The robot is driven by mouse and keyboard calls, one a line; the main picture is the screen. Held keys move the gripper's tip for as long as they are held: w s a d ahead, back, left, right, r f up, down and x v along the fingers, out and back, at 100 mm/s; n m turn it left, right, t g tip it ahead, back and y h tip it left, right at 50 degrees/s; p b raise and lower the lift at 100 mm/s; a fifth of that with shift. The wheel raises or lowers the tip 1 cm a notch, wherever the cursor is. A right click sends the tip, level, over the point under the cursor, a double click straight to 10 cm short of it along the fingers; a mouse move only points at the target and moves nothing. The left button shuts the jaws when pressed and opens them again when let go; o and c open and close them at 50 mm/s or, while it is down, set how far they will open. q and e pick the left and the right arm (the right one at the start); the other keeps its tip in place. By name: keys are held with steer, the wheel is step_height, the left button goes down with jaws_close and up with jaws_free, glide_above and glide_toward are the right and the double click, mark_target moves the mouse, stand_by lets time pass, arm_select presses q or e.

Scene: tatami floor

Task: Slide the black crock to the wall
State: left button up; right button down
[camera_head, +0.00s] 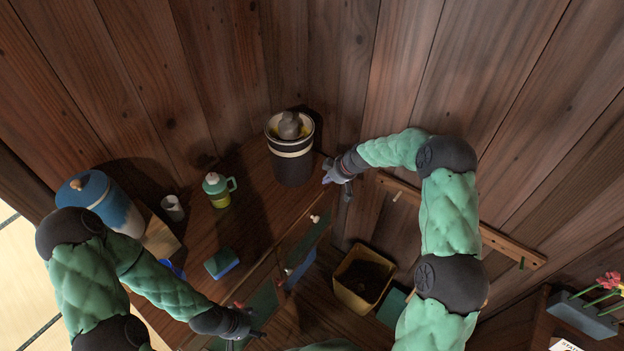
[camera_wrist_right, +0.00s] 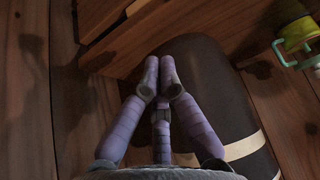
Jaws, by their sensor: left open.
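The black crock (camera_head: 292,168) stands upright on a wooden cabinet top (camera_head: 240,240) near the back wall (camera_head: 330,60). It has pale bands, and a grey stone-like weight (camera_head: 289,125) sits in its top. My right gripper (camera_head: 329,178) is beside the crock's right side in the head view. In the right wrist view, its purple fingertips (camera_wrist_right: 159,74) are together with nothing between them, in front of the crock's dark side (camera_wrist_right: 225,85). I cannot tell whether they touch it. My left gripper (camera_head: 252,338) is open and low, near the cabinet's front, away from the crock.
A blue-and-white lidded jar (camera_head: 110,200) is farther left. A yellow bin (camera_head: 362,280) stands below right. A peg rail (camera_head: 470,225) runs along the right wall.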

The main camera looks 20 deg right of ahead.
steer(key=w+a+f, duration=0.1)
steer(key=w+f, duration=0.1)
steer(key=w+a+f, duration=0.2)
steer(key=shift+w+a+f, duration=0.2)
steer(key=shift+f, duration=0.05)
steer(key=shift+w+a, duration=0.3)
steer(key=shift+w, duration=0.15)
arm_select(q)
steer(key=shift+f, duration=0.2)
